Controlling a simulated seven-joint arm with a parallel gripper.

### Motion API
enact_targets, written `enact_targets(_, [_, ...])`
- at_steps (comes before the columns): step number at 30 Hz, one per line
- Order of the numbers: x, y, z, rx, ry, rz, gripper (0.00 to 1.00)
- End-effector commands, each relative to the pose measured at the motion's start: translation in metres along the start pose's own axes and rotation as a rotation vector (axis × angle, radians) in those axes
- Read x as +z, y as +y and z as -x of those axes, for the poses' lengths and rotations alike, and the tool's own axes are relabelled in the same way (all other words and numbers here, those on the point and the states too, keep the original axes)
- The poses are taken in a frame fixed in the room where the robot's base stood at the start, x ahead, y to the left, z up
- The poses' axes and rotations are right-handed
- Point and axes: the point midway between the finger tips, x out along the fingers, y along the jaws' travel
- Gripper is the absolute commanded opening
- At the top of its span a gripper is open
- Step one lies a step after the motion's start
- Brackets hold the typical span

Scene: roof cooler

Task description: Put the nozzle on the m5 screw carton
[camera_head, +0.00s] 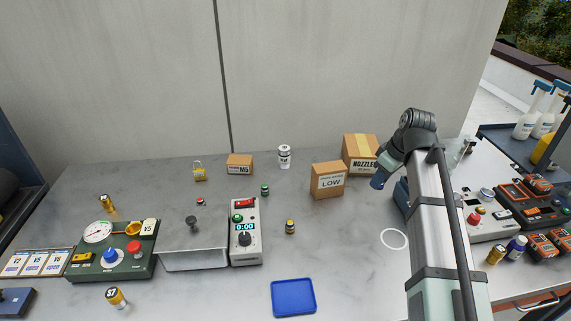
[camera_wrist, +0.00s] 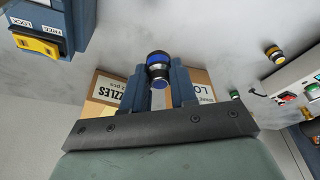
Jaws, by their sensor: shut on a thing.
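My gripper (camera_wrist: 158,85) is shut on a dark nozzle with a blue end (camera_wrist: 158,67), held between its two blue-grey fingers. In the head view my gripper (camera_head: 378,182) is at the right, beside the large nozzles carton, and I cannot make out the held nozzle there. The M5 screw carton (camera_head: 239,164) is a small brown box at the back of the table, left of the white jar. Its top looks bare. It lies well to the left of my gripper.
The LOW carton (camera_head: 328,180), nozzles carton (camera_head: 359,153) and white jar (camera_head: 284,156) stand between my gripper and the M5 carton. Small green (camera_head: 265,190) and yellow (camera_head: 290,227) pieces stand in front. A blue tray (camera_head: 293,297) lies at the front. A padlock (camera_head: 199,171) stands left.

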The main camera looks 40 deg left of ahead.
Motion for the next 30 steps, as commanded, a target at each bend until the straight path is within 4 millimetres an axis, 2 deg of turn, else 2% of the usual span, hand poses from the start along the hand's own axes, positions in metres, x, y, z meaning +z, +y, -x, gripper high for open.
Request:
enact_targets(5, [-0.006,0.001,0.018,0.002,0.002,0.001,0.0])
enact_targets(12, [-0.019,0.002,0.064,0.002,0.002,0.0,0.0])
enact_targets(18, [-0.028,0.001,0.095,0.002,0.002,0.0,0.0])
enact_targets(26, [-0.083,-0.005,0.082,0.001,-0.005,-0.009,0.0])
enact_targets(30, [-0.128,-0.013,0.072,0.003,-0.006,-0.016,0.0])
